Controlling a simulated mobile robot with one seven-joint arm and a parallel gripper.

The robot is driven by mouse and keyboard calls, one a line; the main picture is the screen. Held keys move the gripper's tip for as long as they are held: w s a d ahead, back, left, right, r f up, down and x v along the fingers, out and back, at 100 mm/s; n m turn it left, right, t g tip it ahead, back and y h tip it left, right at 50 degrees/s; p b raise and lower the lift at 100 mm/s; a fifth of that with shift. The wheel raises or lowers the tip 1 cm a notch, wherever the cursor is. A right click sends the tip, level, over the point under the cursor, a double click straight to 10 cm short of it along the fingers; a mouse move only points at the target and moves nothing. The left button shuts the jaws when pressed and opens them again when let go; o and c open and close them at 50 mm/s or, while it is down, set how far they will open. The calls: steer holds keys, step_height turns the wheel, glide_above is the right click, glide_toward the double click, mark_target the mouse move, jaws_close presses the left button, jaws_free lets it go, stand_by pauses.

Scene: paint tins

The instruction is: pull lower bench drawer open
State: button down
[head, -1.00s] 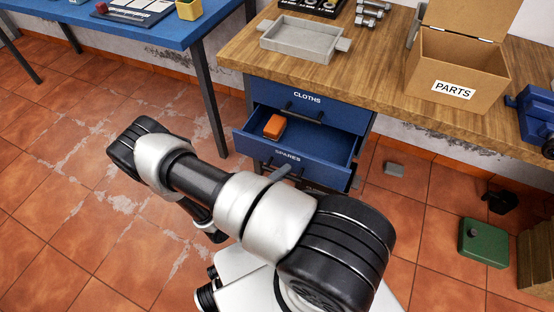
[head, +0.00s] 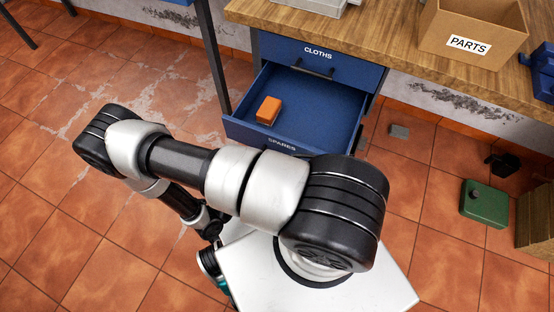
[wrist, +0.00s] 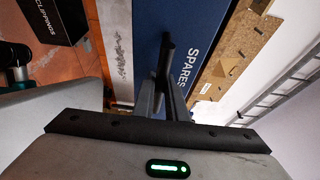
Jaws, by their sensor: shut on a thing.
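The lower bench drawer (head: 318,97), blue and labelled SPARES, stands well out from the bench below the shut CLOTHS drawer (head: 345,66). An orange block (head: 268,110) lies inside it, toward the left. In the wrist view the SPARES front (wrist: 190,35) shows sideways with its dark bar handle (wrist: 167,55). My gripper (wrist: 163,88) is shut on this handle at the drawer front. In the head view my arm hides the gripper, the handle and part of the drawer front.
A PARTS box (head: 478,25) stands on the wooden bench top (head: 390,40). A table leg (head: 214,60) stands left of the drawers. Floor at the left is clear.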

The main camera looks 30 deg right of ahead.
steer(key=shift+w, duration=0.1)
steer(key=c, duration=1.8)
jaws_free()
steer(key=shift+o, duration=0.2)
steer(key=v, duration=1.7)
steer(key=shift+a+p, duration=0.3)
steer(key=shift+r, duration=0.1)
